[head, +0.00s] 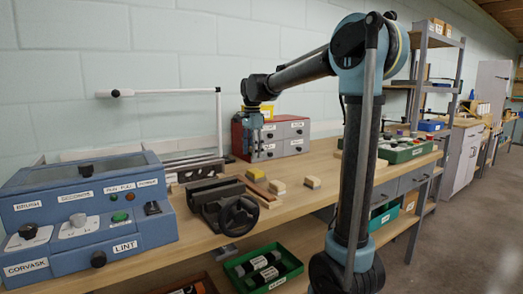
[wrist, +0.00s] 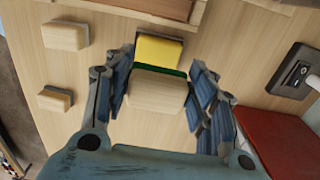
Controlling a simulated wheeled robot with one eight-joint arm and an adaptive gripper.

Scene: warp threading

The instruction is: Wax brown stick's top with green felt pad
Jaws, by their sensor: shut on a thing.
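In the wrist view my gripper (wrist: 157,92) is shut around a pale wooden block with a green felt layer, the green felt pad (wrist: 180,73), along its far edge. A yellow block (wrist: 158,50) lies just beyond the pad; I cannot tell whether they touch. In the head view my gripper (head: 252,156) points down over the bench in front of the red cabinet, and the held pad is not clear there. A brown stick (head: 263,192) lies on the bench nearer me, and a brown strip, likely the same stick (wrist: 150,8), crosses the wrist view's top.
Two pale wooden blocks (wrist: 65,36) (wrist: 55,100) lie left of my gripper in the wrist view. The red cabinet (head: 283,136) stands behind it. A dark vise (head: 225,203) and a blue control box (head: 90,215) are left.

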